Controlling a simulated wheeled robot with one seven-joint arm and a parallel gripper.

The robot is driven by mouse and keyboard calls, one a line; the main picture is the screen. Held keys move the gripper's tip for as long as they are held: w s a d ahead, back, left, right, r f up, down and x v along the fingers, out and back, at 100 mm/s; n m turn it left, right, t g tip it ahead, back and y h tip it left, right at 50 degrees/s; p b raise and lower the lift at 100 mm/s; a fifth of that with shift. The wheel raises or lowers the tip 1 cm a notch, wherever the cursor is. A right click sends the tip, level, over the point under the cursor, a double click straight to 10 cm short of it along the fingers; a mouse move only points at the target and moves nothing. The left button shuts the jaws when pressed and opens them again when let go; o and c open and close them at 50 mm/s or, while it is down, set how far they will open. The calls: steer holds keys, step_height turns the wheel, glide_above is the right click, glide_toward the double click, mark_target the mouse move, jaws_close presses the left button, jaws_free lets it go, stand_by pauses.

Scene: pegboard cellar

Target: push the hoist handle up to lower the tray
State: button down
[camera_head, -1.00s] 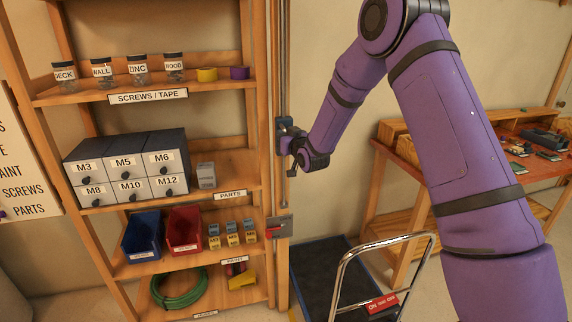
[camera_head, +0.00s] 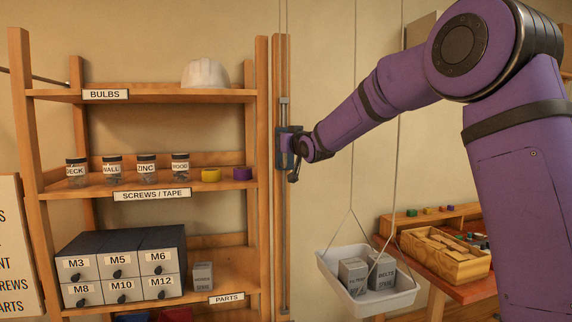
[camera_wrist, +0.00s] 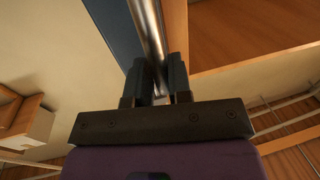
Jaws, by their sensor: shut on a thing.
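My gripper (camera_head: 292,152) is at the upright hoist rail (camera_head: 283,235) beside the shelf, level with just above the jars. In the wrist view my gripper (camera_wrist: 157,78) is shut on a shiny metal bar, the hoist handle (camera_wrist: 147,28), with one dark finger on each side. In the head view the handle is mostly hidden by my gripper. The white tray (camera_head: 352,303) hangs from thin cords right of the rail, slightly tilted. It holds two grey boxes, one marked BELTS (camera_head: 382,274). The tray hangs near the workbench's height, apart from it.
The wooden shelf (camera_head: 262,200) stands close left of the rail, with jars (camera_head: 112,170), tape rolls and a drawer unit (camera_head: 120,268). A workbench (camera_head: 455,290) with a wooden box (camera_head: 445,258) stands right of the tray.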

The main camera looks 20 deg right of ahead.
steer(key=shift+a+r, duration=0.15)
steer(key=shift+r, duration=0.5)
steer(key=shift+a+r, duration=0.15)
steer(key=shift+r, duration=0.55)
steer(key=c, duration=1.1)
jaws_free()
steer(key=shift+a, duration=0.1)
steer(key=shift+c, duration=0.2)
steer(key=shift+f, duration=0.2)
steer(key=shift+s+d, duration=0.1)
steer(key=shift+d, duration=0.15)
steer(key=s+d, duration=0.2)
steer(key=s, duration=0.8)
steer(key=shift+s, duration=0.2)
